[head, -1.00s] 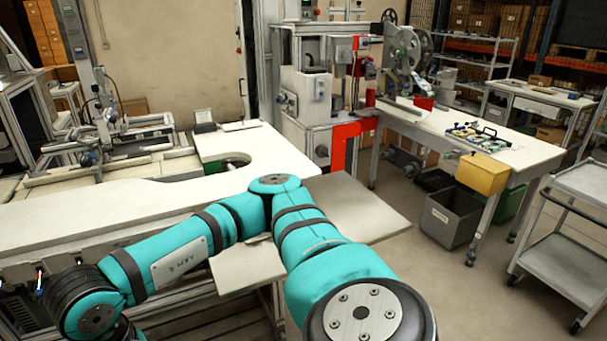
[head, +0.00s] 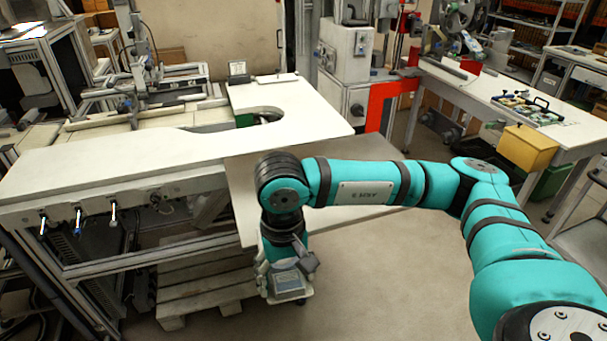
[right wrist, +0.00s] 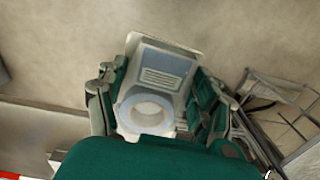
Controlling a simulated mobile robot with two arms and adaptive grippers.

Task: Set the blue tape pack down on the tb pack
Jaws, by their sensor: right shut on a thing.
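My right gripper (head: 285,266) points down, low in front of the white workbench, above the floor beside a wooden pallet. It is shut on the blue tape pack (head: 289,285), a small pale grey-blue pack. In the right wrist view the blue tape pack (right wrist: 166,70) shows a pale blue label with printed lines and a round ring near its lower end. The fingers of my right gripper (right wrist: 155,92) lie along both its sides. I cannot make out the tb pack in either view. My left gripper is not in view.
The white workbench (head: 110,165) with a curved cutout runs along the left, and a lower pale board (head: 330,228) sticks out beside it. The wooden pallet (head: 205,300) lies below. Open floor (head: 385,290) is to the right. A yellow bin (head: 527,147) hangs at the far table.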

